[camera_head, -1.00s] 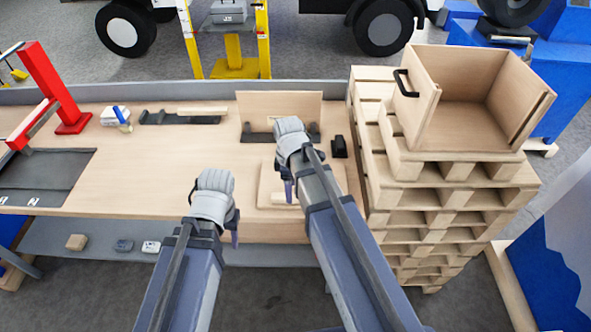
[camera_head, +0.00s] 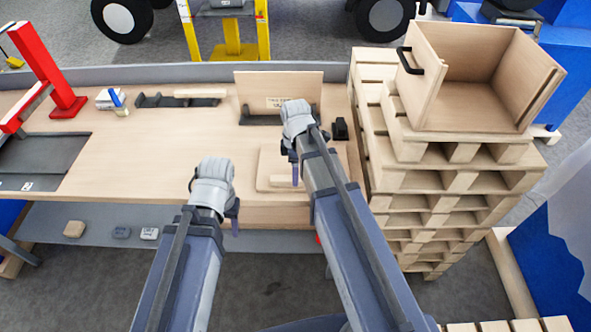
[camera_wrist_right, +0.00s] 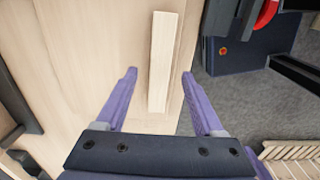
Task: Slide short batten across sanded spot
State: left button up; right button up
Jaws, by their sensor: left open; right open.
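A short pale wooden batten (camera_head: 280,182) lies on a flat wooden board (camera_head: 266,165) near the bench's front edge. My right gripper (camera_head: 294,172) is open above it and partly hides it. In the right wrist view the batten (camera_wrist_right: 163,60) runs lengthwise between the two spread purple fingers (camera_wrist_right: 160,76), with a gap on each side. I cannot tell how high the fingertips are above the board. My left gripper (camera_head: 234,228) is open and empty, in front of the bench, left of the board. I cannot make out a sanded spot.
An upright wooden panel (camera_head: 277,90) stands in a dark holder behind the board, with a small black block (camera_head: 340,128) beside it. Another batten (camera_head: 200,93) lies on a dark rack. Stacked pallets (camera_head: 445,180) carrying an open wooden box (camera_head: 475,105) stand right. The bench's middle is clear.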

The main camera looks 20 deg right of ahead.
notch_tip(320, 180, down, 3)
jog(key=shift+f+b, duration=0.15)
jog(key=shift+b, duration=1)
grip_shut()
jog(key=shift+w, duration=0.1)
jog(key=shift+w+d, duration=0.55)
jog(key=shift+w, duration=1.35)
jog(key=shift+w+d, duration=0.55)
jog(key=shift+w, duration=1.35)
jog(key=shift+w+d, duration=0.55)
jog(key=shift+w, duration=1.35)
